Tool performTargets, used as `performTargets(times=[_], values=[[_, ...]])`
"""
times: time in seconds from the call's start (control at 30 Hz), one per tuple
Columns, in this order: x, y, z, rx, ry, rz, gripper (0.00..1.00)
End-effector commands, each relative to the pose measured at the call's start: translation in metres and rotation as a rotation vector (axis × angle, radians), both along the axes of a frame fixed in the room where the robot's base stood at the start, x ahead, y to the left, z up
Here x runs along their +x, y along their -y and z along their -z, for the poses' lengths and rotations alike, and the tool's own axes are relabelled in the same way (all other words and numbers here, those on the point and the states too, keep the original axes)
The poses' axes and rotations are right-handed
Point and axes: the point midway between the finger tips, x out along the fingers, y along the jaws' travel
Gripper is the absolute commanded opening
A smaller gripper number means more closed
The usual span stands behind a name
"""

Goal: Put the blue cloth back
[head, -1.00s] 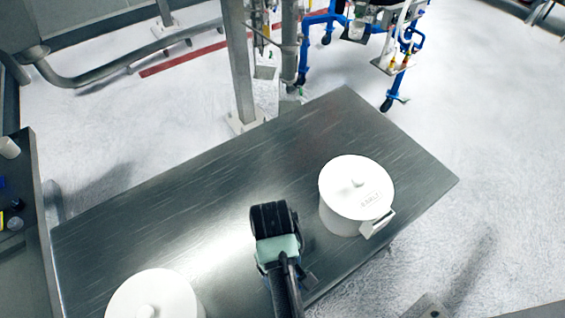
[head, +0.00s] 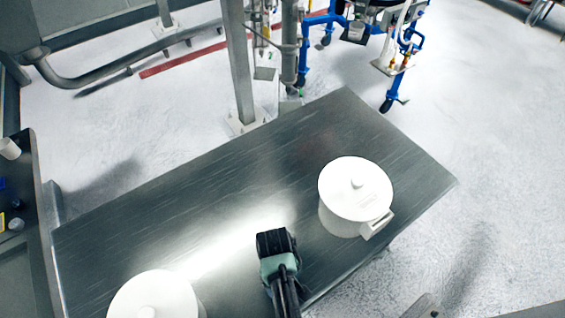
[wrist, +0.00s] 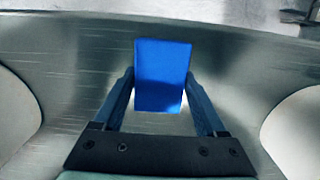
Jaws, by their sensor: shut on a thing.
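The blue cloth (wrist: 162,72) shows in the wrist view as a flat blue rectangle between the two fingers of my gripper (wrist: 165,95). The fingers are shut on it. In the head view my gripper (head: 277,243) is over the near part of the steel table (head: 190,215), between two white lidded pots. The cloth is hidden there behind my gripper. I cannot tell from these views how high the cloth is above the table.
One white pot (head: 342,210) stands to the right of my gripper. Another white pot (head: 150,297) stands at the near left, cut off by the frame. The table's middle and far part are clear. A dark side bench (head: 30,255) with small items is at the far left.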

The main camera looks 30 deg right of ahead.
Motion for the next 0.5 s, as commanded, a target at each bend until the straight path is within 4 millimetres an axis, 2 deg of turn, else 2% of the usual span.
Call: performTargets(times=[0.17,0.2,0.3,0.5], values=[[0.0001,0.0,0.0044,0.0,0.0,0.0,0.29],[0.0001,0.0,0.003,0.0,0.0,0.0,0.81],[0.0001,0.0,0.0028,0.0,0.0,0.0,0.99],[0.0001,-0.0001,0.0027,0.0,0.0,0.0,1.0]])
